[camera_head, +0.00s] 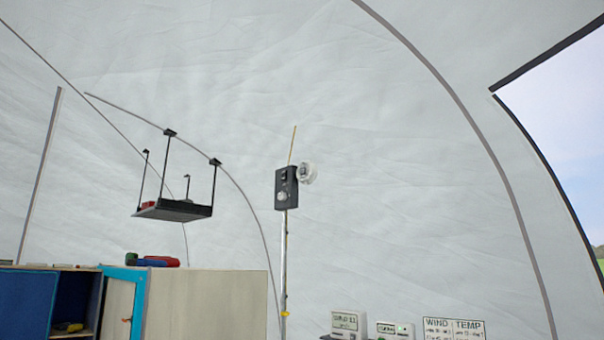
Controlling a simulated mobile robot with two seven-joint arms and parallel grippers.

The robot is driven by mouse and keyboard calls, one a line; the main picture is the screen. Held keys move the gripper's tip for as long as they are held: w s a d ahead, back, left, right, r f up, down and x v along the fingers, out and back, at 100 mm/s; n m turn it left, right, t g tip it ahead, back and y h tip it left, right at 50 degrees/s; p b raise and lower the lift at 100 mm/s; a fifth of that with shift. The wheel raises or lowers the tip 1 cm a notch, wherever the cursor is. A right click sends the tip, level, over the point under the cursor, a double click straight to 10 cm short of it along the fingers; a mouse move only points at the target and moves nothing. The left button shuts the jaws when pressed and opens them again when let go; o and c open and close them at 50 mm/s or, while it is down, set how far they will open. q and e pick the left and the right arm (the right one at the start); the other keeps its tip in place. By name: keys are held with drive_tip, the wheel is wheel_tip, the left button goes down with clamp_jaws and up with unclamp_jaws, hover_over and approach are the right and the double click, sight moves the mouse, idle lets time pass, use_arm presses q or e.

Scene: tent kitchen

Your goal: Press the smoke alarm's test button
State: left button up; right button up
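A small white round device (311,173), which looks like the smoke alarm, sits at the upper right of a dark box (292,203). The box is fixed on an upright pole (284,255) near the middle of the head view. The round device has a darker patch on its face; its test button is too small to make out. Neither of my grippers is in view.
A black shelf (172,213) hangs at the left. Below it are a pale panel (215,305) and a blue cabinet (28,305) with an open blue-framed door (136,305). Display units (348,323) and a WIND/TEMP sign (454,329) stand right of the pole.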

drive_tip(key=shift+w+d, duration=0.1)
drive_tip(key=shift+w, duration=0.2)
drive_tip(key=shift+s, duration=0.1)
